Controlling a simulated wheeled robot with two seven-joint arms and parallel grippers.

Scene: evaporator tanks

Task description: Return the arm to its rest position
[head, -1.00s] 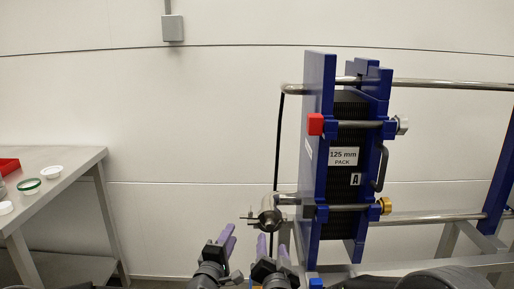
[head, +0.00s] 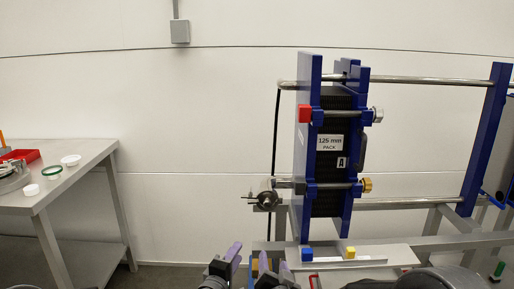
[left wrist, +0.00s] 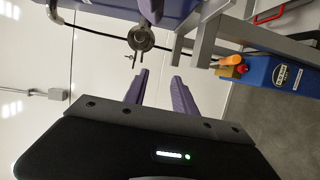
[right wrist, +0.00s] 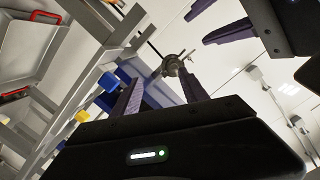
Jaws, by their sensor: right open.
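My left gripper (head: 233,252) is at the bottom of the head view; its purple fingers stand apart with nothing between them in the left wrist view (left wrist: 158,78). My right gripper (head: 268,262) is just right of it, lower in the picture. In the right wrist view its fingers (right wrist: 160,85) are apart and empty. The left gripper's fingers (right wrist: 222,28) also show at that view's top right. Both grippers appear below the steel valve fitting (head: 267,199) in the head view, apart from it. Most of both arms is hidden below the head view.
A blue-framed plate pack (head: 331,142) labelled 125 mm stands on a metal frame at the right. A pale shelf (head: 370,256) in front bears a blue block (head: 307,254) and a yellow block (head: 350,252). A steel table (head: 86,168) with small dishes is at the left.

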